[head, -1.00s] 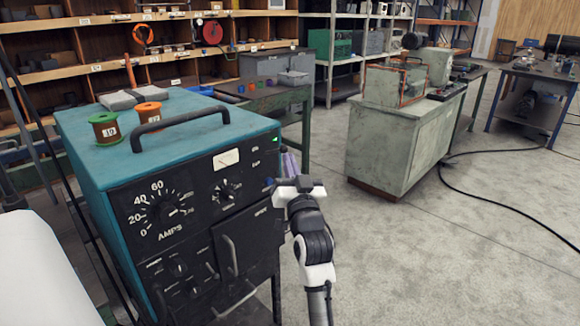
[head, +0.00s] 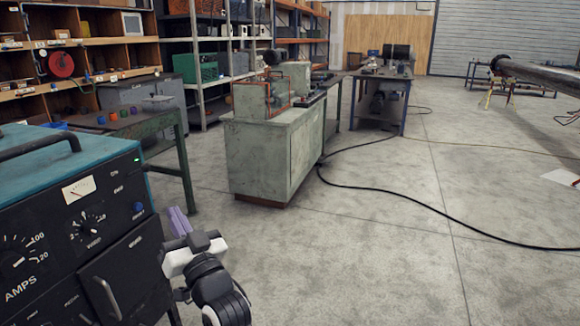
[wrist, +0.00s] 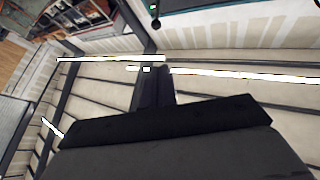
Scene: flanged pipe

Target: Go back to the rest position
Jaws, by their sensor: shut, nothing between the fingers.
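My gripper (head: 179,222) is at the lower left of the head view, beside the right front edge of the teal and black welding machine (head: 110,225). Its slim fingers look pale purple there and point upward. In the wrist view the dark fingers (wrist: 154,88) are together with nothing between them. The wrist view faces the ceiling, with its beams and bright light strips. My wrist and forearm run down out of the head view below the gripper.
The machine stands close on the left. A green metal table (head: 150,125) is behind it. A grey-green cabinet (head: 275,155) stands at mid-distance, with a workbench (head: 380,95) beyond. A black cable (head: 430,215) crosses the floor on the right. Much of the floor (head: 370,265) is clear.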

